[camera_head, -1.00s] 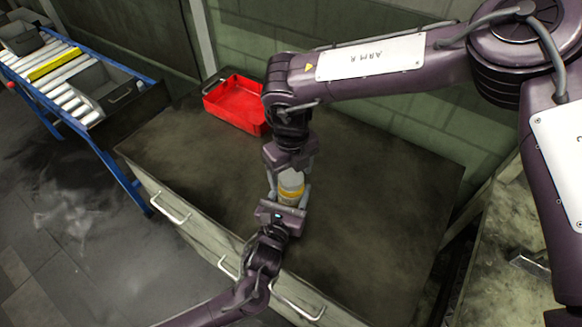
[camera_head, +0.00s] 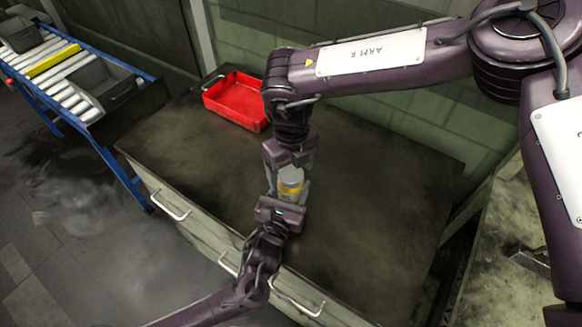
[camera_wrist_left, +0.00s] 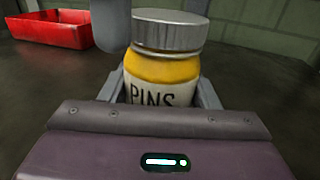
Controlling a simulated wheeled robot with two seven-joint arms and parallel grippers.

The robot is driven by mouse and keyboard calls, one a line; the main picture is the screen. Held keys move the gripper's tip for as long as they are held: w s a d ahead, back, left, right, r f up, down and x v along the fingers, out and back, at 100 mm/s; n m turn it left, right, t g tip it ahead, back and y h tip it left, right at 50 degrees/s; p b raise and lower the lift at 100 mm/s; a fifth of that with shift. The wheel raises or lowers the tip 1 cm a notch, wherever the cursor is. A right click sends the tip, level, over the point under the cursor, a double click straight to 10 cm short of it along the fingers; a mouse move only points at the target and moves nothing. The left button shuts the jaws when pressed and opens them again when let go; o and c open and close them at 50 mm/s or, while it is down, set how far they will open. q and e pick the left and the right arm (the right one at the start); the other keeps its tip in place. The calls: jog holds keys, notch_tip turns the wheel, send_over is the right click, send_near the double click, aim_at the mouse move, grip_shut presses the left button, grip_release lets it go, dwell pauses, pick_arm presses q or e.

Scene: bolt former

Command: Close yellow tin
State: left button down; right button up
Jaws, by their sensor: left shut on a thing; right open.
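The yellow tin (camera_head: 291,188) has a silver lid and stands upright on the table. In the left wrist view the tin (camera_wrist_left: 165,77) shows a white label reading "PINS". The silver lid (camera_wrist_left: 170,32) sits level on top, with no clear gap below it. My left gripper (camera_head: 287,198) is shut on the lower part of the tin from the near side; its fingers flank the tin. My right gripper (camera_head: 289,170) points down over the tin and is open. One of its fingers (camera_wrist_left: 111,18) shows left of the lid, apart from it in the picture. Its other finger is largely hidden.
A red tray (camera_head: 234,103) lies at the back left of the dark table (camera_head: 385,200). The table's right side is clear. Drawer handles (camera_head: 170,207) project from its front. A roller conveyor (camera_head: 60,70) with grey bins stands at the far left.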

aim_at(287, 199)
notch_tip(287, 199, up, 12)
dwell(0.6)
pick_arm(q)
jog(key=shift+c, duration=2.1)
grip_release()
jog(key=b+v, duration=0.1)
jog(key=v, duration=0.6)
jog(key=shift+s+a, duration=0.1)
jog(key=shift+s, duration=0.3)
pick_arm(e)
jog(key=shift+f, duration=0.45)
